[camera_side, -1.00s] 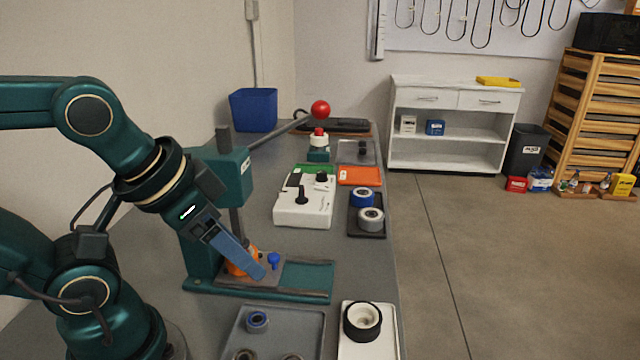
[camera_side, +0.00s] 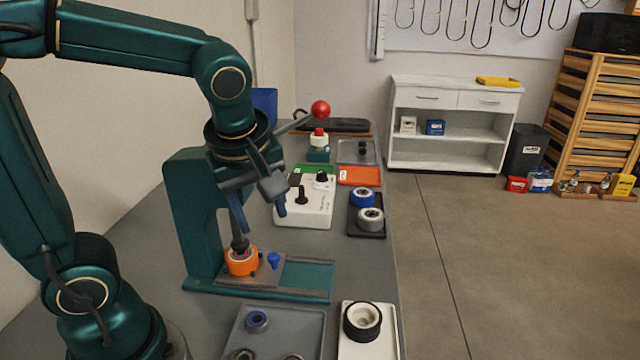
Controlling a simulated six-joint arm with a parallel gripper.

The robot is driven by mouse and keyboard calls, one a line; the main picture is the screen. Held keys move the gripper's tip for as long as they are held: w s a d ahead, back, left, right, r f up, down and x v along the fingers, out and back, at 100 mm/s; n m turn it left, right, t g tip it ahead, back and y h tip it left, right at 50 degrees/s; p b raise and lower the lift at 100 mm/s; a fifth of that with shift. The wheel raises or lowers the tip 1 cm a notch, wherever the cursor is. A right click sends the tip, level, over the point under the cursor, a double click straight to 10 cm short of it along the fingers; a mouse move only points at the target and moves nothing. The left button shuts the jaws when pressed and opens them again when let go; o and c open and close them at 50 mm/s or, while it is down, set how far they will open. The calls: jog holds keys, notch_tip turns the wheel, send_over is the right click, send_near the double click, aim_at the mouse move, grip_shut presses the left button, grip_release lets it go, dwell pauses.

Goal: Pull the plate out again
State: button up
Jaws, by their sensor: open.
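The sliding plate (camera_side: 262,279) lies low in the green press (camera_side: 190,215), toward the left end of its green base track (camera_side: 306,277). An orange round part (camera_side: 240,262) sits on the plate under the press ram. A small blue knob (camera_side: 274,260) stands on the plate, just right of the orange part. My gripper (camera_side: 262,213) is open and empty, pointing down. It is above the plate and the blue knob, clear of both, in front of the press head and partly hiding it.
A white control box (camera_side: 308,205) with black knobs stands behind the press. The press lever ends in a red ball (camera_side: 320,109). A grey tray (camera_side: 262,325) with ring parts and a white tray (camera_side: 369,345) with a black-and-white wheel lie in front. The right half of the base track is bare.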

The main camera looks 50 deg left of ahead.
notch_tip(320, 180, down, 3)
jog(key=w+a+n+g+y, duration=0.1)
jog(key=w+n, duration=0.1)
jog(key=w, duration=0.1)
jog(key=g, duration=0.2)
send_over(274, 256)
jog(key=d, duration=0.2)
notch_tip(274, 256, down, 4)
jog(key=shift+x, duration=2.3)
jog(key=shift+d, duration=0.15)
grip_shut()
